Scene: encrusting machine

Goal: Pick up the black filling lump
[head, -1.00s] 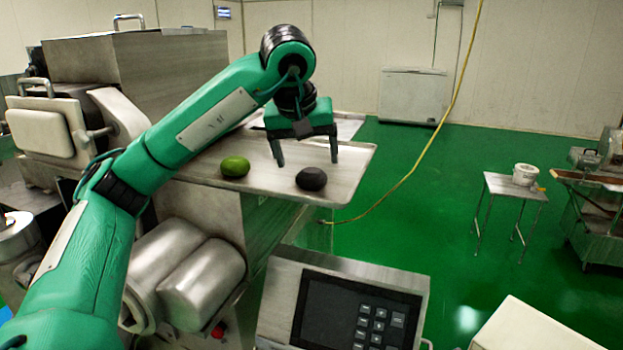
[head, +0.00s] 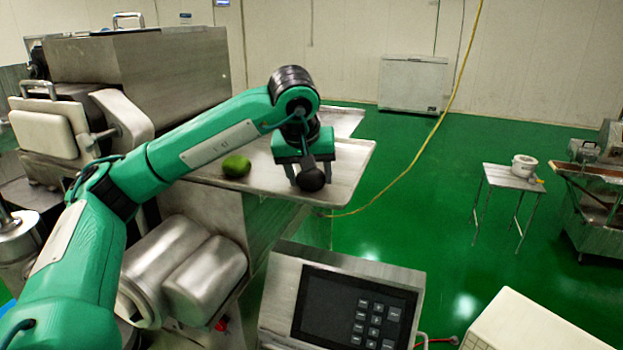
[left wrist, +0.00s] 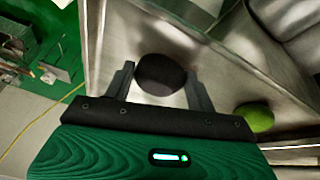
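The black filling lump (head: 311,178) is a dark rounded lump on the steel tray (head: 345,172), near its front edge. My left gripper (head: 309,172) is over it from above, with one finger on either side. In the left wrist view the lump (left wrist: 160,74) lies between the two fingertips of the left gripper (left wrist: 160,80). The left fingers are apart; a narrow gap shows beside the lump on the left, and contact on the right cannot be told. My right gripper is not in view.
A green lump (head: 236,166) lies on the same tray, left of the black one. A control panel (head: 345,305) stands in front below the tray. The steel machine (head: 150,75) rises at the left. The tray right of the gripper is clear.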

